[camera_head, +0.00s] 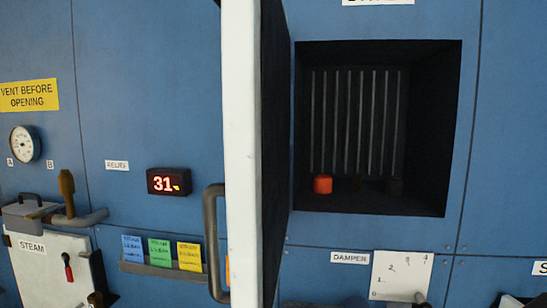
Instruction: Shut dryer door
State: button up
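The dryer door (242,150) stands wide open, seen nearly edge-on, with its pale edge toward me and its dark inner face to the right. A grey bar handle (211,240) sits on the door's left side, low down. The square dryer opening (450,130) is uncovered to the right of the door. Inside it are vertical slats, a small orange-red object (323,184) and dark shapes that are hard to make out. My gripper is not clearly visible.
A lit display (168,181), coloured cards (160,251) on a ledge and a gauge (25,144) are left of the door. A white steam panel (45,265) is lower left. A damper plate (401,276) sits below the opening. Unclear dark shapes show at the bottom edge.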

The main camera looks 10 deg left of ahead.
aim_at(255, 34)
jog(key=k+j, duration=0.15)
jog(key=j, duration=0.2)
jog(key=k+j, duration=0.15)
jog(key=j, duration=0.25)
jog(key=k+j, duration=0.15)
jog(key=j, duration=0.2)
jog(key=k+j, duration=0.15)
jog(key=j, duration=0.25)
